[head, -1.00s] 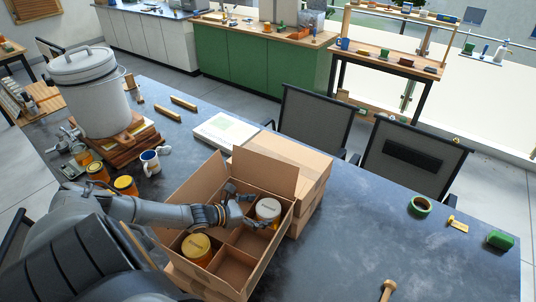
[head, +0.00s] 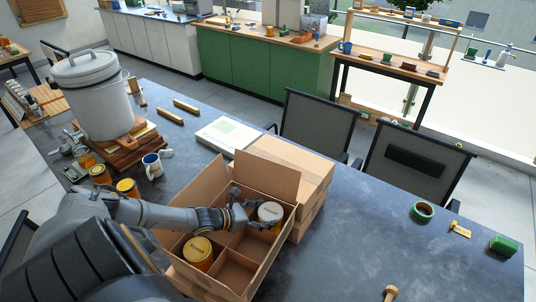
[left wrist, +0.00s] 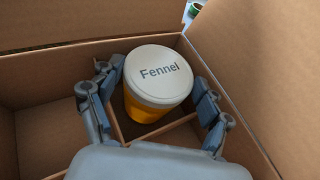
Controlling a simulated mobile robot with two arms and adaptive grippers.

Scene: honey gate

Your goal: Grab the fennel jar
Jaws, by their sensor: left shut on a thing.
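The fennel jar (left wrist: 158,85) has a white lid marked "Fennel" and an amber body. It stands upright in a far compartment of the open cardboard box (head: 222,170); it also shows in the head view (head: 271,211). My left gripper (left wrist: 157,103) reaches into the box from above, with one finger on each side of the jar, and is shut on it. It also shows in the head view (head: 258,217), beside the jar. The jar's lower part is partly hidden by the box dividers. My right gripper is not in view.
Another jar (head: 198,250) with a yellowish lid stands in a near compartment. Raised box flaps and dividers surround the jar. A white pot (head: 93,100), a mug (head: 152,166) and honey jars (head: 127,188) stand at the left. The table at the right is mostly clear.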

